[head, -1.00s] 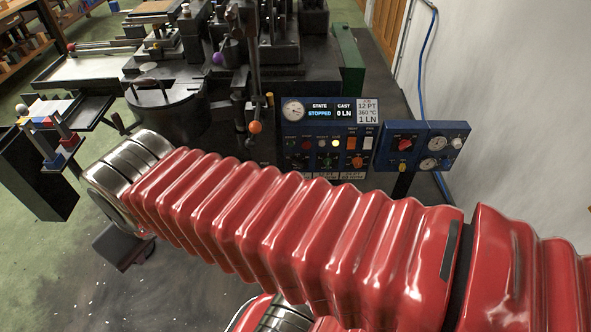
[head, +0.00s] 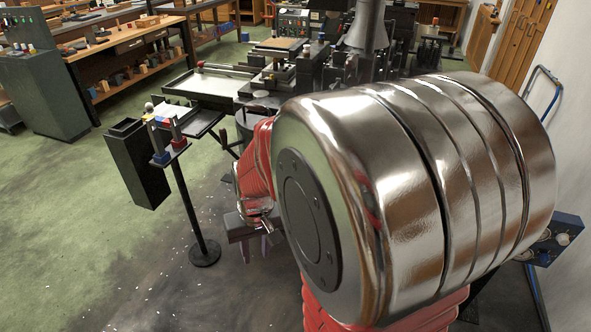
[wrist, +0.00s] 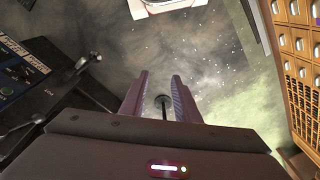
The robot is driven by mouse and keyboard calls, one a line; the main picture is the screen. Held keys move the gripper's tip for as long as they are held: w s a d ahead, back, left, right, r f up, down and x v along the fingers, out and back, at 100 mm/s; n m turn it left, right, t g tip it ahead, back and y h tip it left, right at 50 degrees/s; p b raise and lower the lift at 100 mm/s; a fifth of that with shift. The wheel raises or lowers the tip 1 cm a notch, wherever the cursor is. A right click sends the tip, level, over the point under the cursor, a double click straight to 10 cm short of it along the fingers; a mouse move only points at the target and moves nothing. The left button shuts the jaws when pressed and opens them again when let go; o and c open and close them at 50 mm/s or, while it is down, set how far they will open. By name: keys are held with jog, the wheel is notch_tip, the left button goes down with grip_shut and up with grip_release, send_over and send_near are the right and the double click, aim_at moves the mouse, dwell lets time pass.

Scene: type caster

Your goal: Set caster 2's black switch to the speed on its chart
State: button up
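My gripper (head: 257,250) hangs low in front of the near caster (head: 285,85) in the head view, fingers pointing down. In the wrist view its two purple fingers (wrist: 160,82) are apart with nothing between them; a stand's round base shows on the floor beyond. My large metal arm joint covers the near caster's control panel in the head view, so its black switch and chart are hidden. A dark blue panel (wrist: 14,68) with small displays and labels is cut off at the left of the wrist view, apart from the fingers. I cannot read it or a caster number.
A stand (head: 190,215) with small blue and red blocks and a dark bin (head: 138,165) are left of my gripper. A blue gauge box (head: 560,238) is by the right wall. Another machine's panel (head: 293,22) shows far back. Green floor at left is open.

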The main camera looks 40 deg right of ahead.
jog(key=w+d+f+m, duration=0.1)
jog(key=w+d+f, duration=0.2)
jog(key=d+f, duration=0.6)
jog(key=w+d+f+m, duration=0.25)
jog(key=d+f, duration=0.35)
jog(key=f, duration=0.6)
jog(key=s+d+f+t+h, duration=0.1)
jog(key=s+d+f+h, duration=0.1)
jog(key=d+f, duration=0.55)
jog(key=s+d+f+h, duration=0.1)
jog(key=d+f+h, duration=0.2)
jog(key=d+f, duration=0.45)
jog(key=s+d+f+n+h, duration=0.1)
jog(key=s+d+f+h, duration=0.4)
jog(key=d, duration=0.4)
jog(key=d+r+n+h, duration=0.2)
jog(key=d+r+h, duration=0.3)
jog(key=r, duration=0.4)
jog(key=shift+s+d+r+h, duration=0.2)
jog(key=shift+d+h, duration=0.1)
jog(key=shift+h, duration=0.1)
jog(key=shift+d, duration=0.15)
